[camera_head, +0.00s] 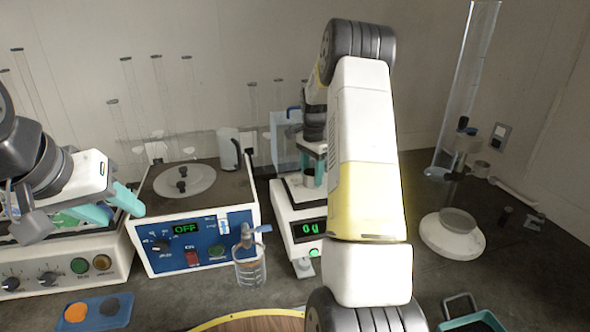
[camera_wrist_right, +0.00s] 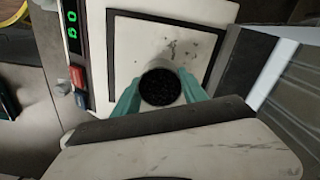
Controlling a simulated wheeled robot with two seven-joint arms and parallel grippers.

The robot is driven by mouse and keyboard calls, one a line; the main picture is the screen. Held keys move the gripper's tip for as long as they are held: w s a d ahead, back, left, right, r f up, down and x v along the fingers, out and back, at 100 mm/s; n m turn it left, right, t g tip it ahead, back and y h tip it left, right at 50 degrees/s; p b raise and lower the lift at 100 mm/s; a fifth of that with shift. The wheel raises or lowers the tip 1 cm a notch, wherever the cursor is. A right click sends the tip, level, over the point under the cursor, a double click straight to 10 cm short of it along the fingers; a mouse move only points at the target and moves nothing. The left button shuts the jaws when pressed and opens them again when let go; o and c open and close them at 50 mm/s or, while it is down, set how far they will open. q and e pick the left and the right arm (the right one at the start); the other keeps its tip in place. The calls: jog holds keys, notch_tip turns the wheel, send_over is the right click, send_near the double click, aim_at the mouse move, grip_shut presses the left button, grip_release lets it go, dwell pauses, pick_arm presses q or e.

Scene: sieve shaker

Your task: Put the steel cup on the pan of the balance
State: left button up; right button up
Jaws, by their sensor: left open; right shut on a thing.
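The balance (camera_head: 289,228) is a white box with a lit green display, right of centre in the head view. Its square pale pan (camera_wrist_right: 130,40) fills the middle of the right wrist view. The steel cup (camera_wrist_right: 160,87), filled with dark grains, is between the teal fingers of my right gripper (camera_wrist_right: 160,92), which is shut on it. It is over the pan; I cannot tell whether it touches. In the head view my right arm partly hides the cup and balance. My left gripper (camera_head: 112,206), teal-fingered, is open at the left, above a white device.
A blue-fronted device (camera_head: 202,238) showing OFF stands left of the balance. A glass beaker (camera_head: 249,268) with something in it stands before them. A glass-columned stand (camera_head: 452,235) is at the right. A teal tray (camera_head: 472,324) lies at the front right.

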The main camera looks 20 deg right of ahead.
jog(key=shift+f, duration=0.1)
jog(key=o, duration=1.5)
notch_tip(320, 180, up, 12)
jog(key=s+a+r+n+t, duration=0.2)
jog(key=s+a+r+n, duration=0.15)
jog(key=s+r, duration=0.3)
jog(key=s+a+r+n+t+y, duration=0.1)
jog(key=s+a+n, duration=0.4)
jog(key=s, duration=0.7)
jog(key=s+a+r+n+t+y, duration=0.1)
jog(key=s+a+n+t, duration=0.2)
jog(key=s, duration=1)
jog(key=a+n, duration=0.3)
jog(key=a, duration=0.2)
jog(key=shift+s+a, duration=0.3)
